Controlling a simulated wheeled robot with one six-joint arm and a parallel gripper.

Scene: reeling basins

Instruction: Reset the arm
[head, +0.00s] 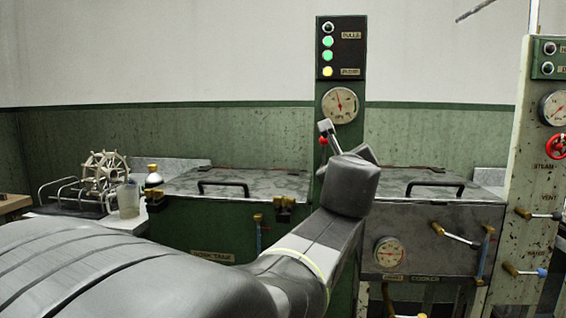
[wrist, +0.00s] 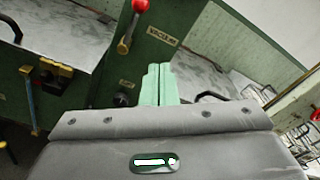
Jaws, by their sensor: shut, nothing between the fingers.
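My arm reaches up from the lower middle of the head view, with its dark grey wrist in front of the green column between two tanks. My gripper's pale green fingers (wrist: 159,84) show in the wrist view, shut together and empty. They point at the green column (wrist: 135,75), below its vacuum label (wrist: 163,37). A lever with a red knob (wrist: 140,5) stands up and left of the fingers, apart from them. In the head view, the fingertips are hidden behind my wrist.
The work tank (head: 222,228) is left of my arm and the cooker (head: 425,245) right, both with lids down. A pressure gauge (head: 340,105) is above my wrist. A valve panel (head: 540,180) stands far right. A wire rack (head: 75,195) and beaker (head: 129,200) stand left.

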